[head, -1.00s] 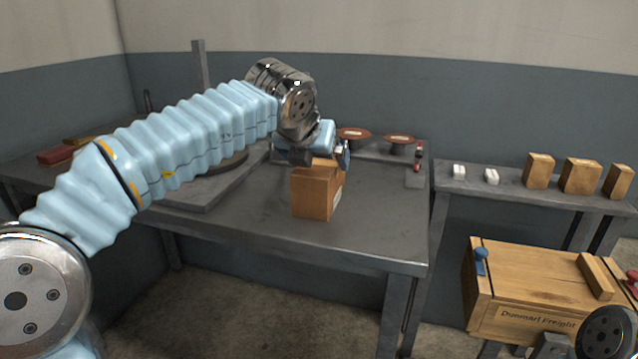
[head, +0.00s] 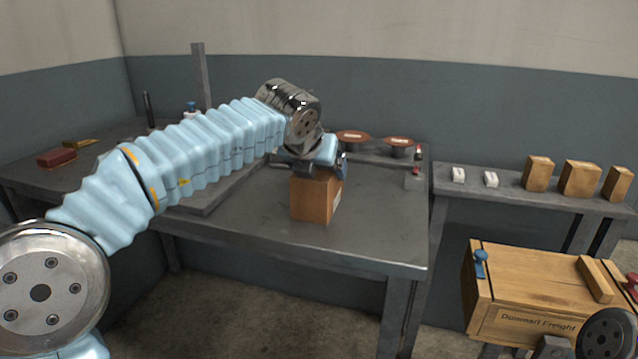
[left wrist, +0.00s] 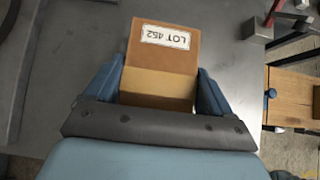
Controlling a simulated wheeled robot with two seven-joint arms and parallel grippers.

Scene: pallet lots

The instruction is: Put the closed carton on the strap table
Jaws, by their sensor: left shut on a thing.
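The closed carton (head: 314,197) is a brown box on the grey strap table (head: 362,239), near its middle front. In the left wrist view the carton (left wrist: 165,65) carries a white label reading LOT 452. My left gripper (head: 312,166) is over the carton's top, with its blue fingers on both sides of it; they also show in the left wrist view (left wrist: 158,88). The carton looks upright, its base at or very near the tabletop; contact cannot be told for certain. My right gripper is not clearly in view; only a dark round part of my right arm shows at the lower right.
Two reddish-topped spools (head: 398,143) stand at the table's back. A side shelf (head: 510,188) holds several small cartons (head: 580,178) and two white items. A wooden crate (head: 530,280) marked Dunmarl Freight is at the lower right. The table's right front is clear.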

